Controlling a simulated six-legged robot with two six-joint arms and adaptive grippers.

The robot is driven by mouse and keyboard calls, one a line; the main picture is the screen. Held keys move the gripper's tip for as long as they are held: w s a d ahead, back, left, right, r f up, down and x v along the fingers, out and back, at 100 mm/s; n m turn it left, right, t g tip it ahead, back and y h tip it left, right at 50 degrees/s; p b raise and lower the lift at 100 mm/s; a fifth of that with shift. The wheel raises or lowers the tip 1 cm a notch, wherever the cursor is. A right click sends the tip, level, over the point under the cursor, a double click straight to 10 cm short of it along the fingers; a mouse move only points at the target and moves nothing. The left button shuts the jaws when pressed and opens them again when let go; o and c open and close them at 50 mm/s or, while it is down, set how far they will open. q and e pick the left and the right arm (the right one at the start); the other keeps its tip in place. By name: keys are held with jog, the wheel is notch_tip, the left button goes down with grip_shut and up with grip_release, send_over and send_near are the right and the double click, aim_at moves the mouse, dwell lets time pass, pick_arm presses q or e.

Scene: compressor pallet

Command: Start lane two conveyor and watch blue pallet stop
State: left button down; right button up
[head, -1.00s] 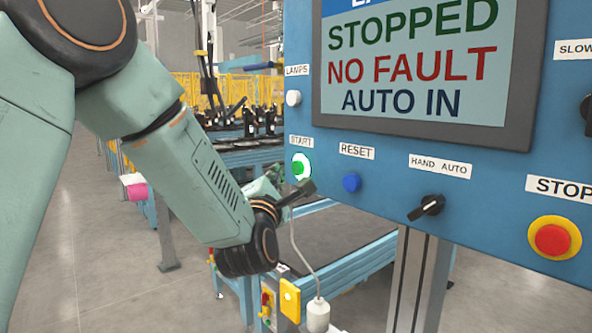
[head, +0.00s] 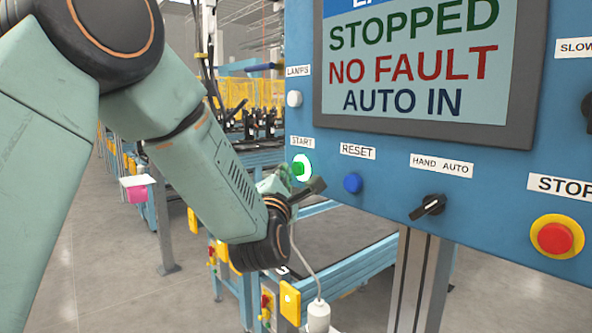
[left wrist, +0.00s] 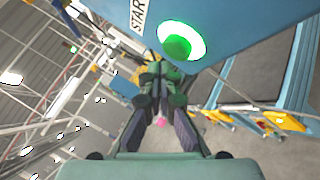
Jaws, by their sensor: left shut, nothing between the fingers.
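The green START button (head: 299,168) glows on the blue control panel (head: 400,240), under its START label. It also glows in the left wrist view (left wrist: 180,43). My left gripper (head: 283,181) is shut and empty, with its tips close by the button's left side. I cannot tell whether they touch it. The gripper's closed fingers (left wrist: 158,80) show below the button in the left wrist view. The panel screen (head: 415,60) reads STOPPED, NO FAULT, AUTO IN. A blue-framed conveyor (head: 350,268) runs behind the panel. I cannot make out a blue pallet. My right gripper is not in view.
The panel also carries a blue RESET button (head: 352,184), a black HAND AUTO switch (head: 428,207) and a red STOP button (head: 554,238) on yellow. A white LAMPS button (head: 294,99) is above START. A grey cable hangs below the panel.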

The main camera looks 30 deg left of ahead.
pick_arm(q)
jog(key=shift+w, duration=0.15)
dwell(0.7)
jog(key=shift+w+d+b, duration=0.2)
jog(key=shift+w+b, duration=0.1)
